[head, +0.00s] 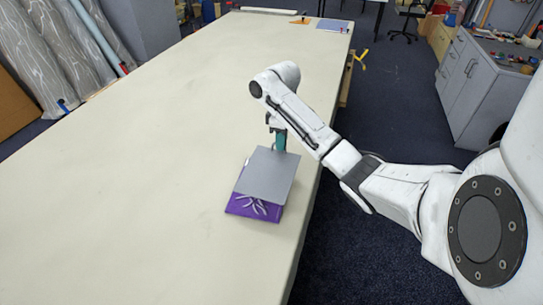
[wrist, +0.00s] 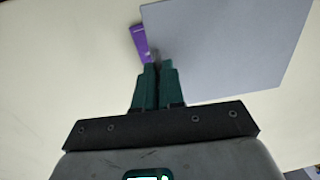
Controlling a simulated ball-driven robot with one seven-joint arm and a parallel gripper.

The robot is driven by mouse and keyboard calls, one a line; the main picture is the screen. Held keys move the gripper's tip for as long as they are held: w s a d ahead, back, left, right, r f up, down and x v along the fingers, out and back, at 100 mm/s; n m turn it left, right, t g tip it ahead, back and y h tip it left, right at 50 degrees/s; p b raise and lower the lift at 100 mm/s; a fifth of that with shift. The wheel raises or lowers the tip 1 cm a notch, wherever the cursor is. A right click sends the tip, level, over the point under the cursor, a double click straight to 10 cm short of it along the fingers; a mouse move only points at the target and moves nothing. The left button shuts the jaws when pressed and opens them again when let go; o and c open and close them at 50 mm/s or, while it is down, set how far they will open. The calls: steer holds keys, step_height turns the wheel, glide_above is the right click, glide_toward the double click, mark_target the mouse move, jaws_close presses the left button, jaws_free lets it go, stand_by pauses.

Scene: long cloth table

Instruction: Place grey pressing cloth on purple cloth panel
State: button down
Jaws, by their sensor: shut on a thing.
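The grey pressing cloth (head: 267,175) is a flat grey sheet, and it also fills the upper right of the wrist view (wrist: 230,45). My gripper (head: 280,143) is shut on its far edge, and the green fingers (wrist: 158,70) meet at that edge in the wrist view. The purple cloth panel (head: 250,208) has a white leaf-like pattern and lies on the table under the grey cloth. Its near part shows in the head view, and a purple strip shows in the wrist view (wrist: 138,38). The rest is hidden. I cannot tell whether the grey cloth touches the panel.
The long cream table (head: 130,130) is clear to the left and beyond the cloths. Its right edge runs close to the panel. At the far end are a blue-grey mat (head: 333,25), an orange piece (head: 301,21) and a white roll (head: 268,11).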

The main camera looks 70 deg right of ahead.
mark_target(275, 150)
steer(key=shift+w+a+f, duration=0.15)
steer(key=shift+f, duration=0.25)
steer(key=f+b, duration=0.1)
steer(key=w+f+b, duration=0.1)
steer(key=f+b, duration=0.1)
steer(key=shift+w+d+f, duration=0.1)
steer(key=shift+w+d, duration=0.1)
steer(key=shift+w, duration=0.15)
steer(key=shift+w+d+f, duration=0.15)
steer(key=shift+w, duration=0.15)
steer(key=shift+w+f+b, duration=0.3)
steer(key=shift+f+b, duration=0.25)
steer(key=shift+b, duration=0.35)
steer(key=shift+w+f+p, duration=0.1)
steer(key=shift+f+p, duration=0.4)
steer(key=shift+f, duration=0.9)
steer(key=shift+f, duration=0.15)
steer(key=c, duration=1.2)
jaws_free()
steer(key=shift+c, duration=0.2)
